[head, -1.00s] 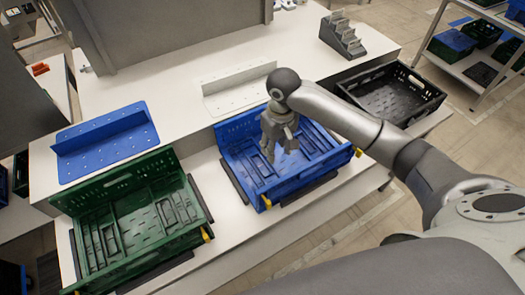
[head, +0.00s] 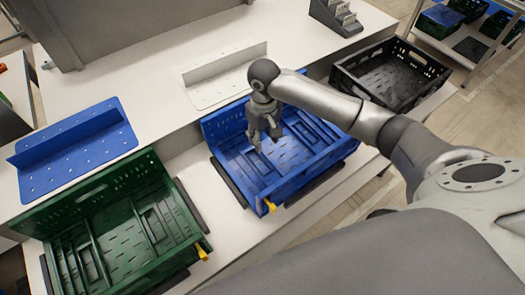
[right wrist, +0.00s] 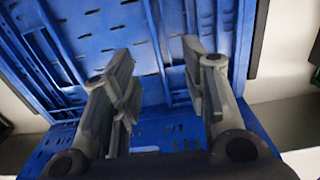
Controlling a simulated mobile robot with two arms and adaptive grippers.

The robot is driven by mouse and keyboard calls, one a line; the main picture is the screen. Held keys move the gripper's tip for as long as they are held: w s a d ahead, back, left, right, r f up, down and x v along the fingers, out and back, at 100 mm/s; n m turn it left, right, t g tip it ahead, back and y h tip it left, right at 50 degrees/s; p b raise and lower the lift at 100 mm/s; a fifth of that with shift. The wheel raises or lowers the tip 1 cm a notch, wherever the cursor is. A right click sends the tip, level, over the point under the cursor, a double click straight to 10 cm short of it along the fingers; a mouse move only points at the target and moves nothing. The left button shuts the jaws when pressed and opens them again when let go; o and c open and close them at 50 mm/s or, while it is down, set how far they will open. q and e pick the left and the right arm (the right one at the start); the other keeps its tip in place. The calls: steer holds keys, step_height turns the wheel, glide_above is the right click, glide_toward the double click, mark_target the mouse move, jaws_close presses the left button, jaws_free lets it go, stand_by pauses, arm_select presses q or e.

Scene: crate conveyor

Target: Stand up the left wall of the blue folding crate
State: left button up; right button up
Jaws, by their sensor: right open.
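The blue folding crate (head: 300,186) sits between dark rails on the white bench in the head view. Its back wall (head: 225,122) and front wall stand up. The left wall (head: 237,168) appears folded down flat inside the crate, along its left side. My right gripper (head: 266,144) points down over the crate's interior, near the back wall and right of the folded left wall. In the right wrist view the right gripper (right wrist: 157,70) has its two fingers spread apart with nothing between them, above blue slotted panels. I cannot tell its exact height. My left gripper is not in view.
A green crate (head: 85,195) stands at the left of the blue one. A black crate (head: 435,75) stands at the right. A blue angled plate (head: 75,145) and a white one (head: 215,80) lie on the raised bench behind. A grey stepped holder (head: 338,18) is at the back.

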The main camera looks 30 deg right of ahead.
mark_target(264, 155)
step_height(264, 155, down, 8)
steer(key=shift+f+p, duration=0.1)
steer(key=shift+p, duration=0.25)
jaws_close()
